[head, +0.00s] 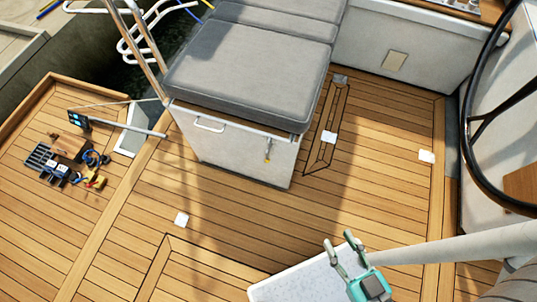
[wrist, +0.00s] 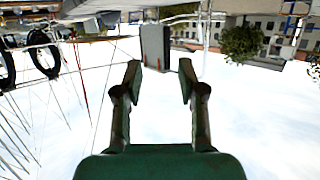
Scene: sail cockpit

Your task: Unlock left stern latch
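My gripper (head: 339,241) is at the lower middle of the head view, open and empty, above a pale speckled surface. Its two fingers stand apart in the wrist view (wrist: 160,78), with nothing between them. A small yellowish fitting (head: 267,152) hangs on the white front of the cushioned seat box (head: 240,160), near the right end; it looks like a latch, but it is too small to tell its state. A white bar handle (head: 209,126) is on the same front, further left. My gripper is well apart from both. No latch shows in the wrist view.
The wooden deck (head: 215,240) is open between the seat box and my gripper. A dark steering wheel (head: 480,110) stands at the right. Cables and small devices (head: 75,165) lie at the left. A metal rail (head: 145,45) rises by the seat. White squares (head: 181,219) lie on the deck.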

